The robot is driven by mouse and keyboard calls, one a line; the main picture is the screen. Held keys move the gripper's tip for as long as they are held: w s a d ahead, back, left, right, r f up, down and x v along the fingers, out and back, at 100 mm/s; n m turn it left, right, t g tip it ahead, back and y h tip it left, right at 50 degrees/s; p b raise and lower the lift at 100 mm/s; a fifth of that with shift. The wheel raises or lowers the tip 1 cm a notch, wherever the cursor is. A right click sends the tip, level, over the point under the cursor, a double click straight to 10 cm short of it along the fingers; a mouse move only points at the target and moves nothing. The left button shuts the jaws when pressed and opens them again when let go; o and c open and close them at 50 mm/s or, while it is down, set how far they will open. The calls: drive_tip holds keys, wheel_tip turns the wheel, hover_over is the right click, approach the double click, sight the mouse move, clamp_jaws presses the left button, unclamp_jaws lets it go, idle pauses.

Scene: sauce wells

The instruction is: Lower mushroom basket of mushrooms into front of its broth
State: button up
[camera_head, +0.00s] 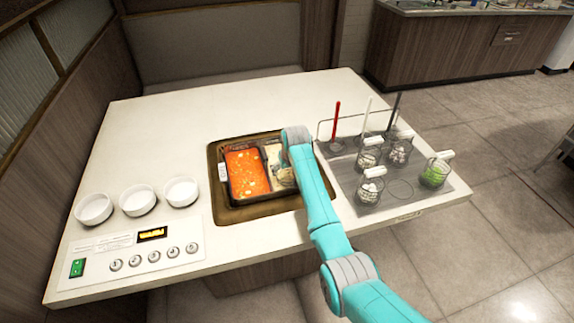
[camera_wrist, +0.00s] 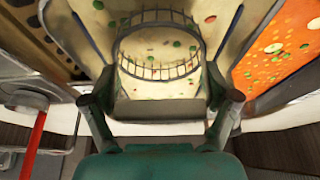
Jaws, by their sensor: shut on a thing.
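The divided pot (camera_head: 221,190) is set into the table, with red broth (camera_head: 245,172) on the left and pale broth (camera_head: 272,153) on the right. My gripper (camera_wrist: 165,108) is shut on the handle block (camera_wrist: 160,110) of a wire basket. The basket (camera_head: 286,178) is at the front of the pale side, partly hidden by my arm in the head view. In the wrist view its wire ring (camera_wrist: 118,45) lies against the pale broth (camera_wrist: 220,15), with the red broth (camera_wrist: 285,50) to the right. I cannot clearly make out mushrooms in it or how deep it sits.
A rack tray (camera_head: 355,207) on the right holds several white-handled baskets, one with green food (camera_head: 435,175), and an empty ring (camera_head: 400,188). A red ladle (camera_head: 336,120) stands behind. White bowls (camera_head: 138,200) and a button panel (camera_head: 140,255) are on the left.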

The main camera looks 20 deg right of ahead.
drive_tip(key=shift+f, duration=0.25)
drive_tip(key=shift+f, duration=0.35)
idle(0.7)
drive_tip(key=o, duration=1.1)
drive_tip(key=shift+c, duration=0.2)
drive_tip(key=shift+r, duration=5.5)
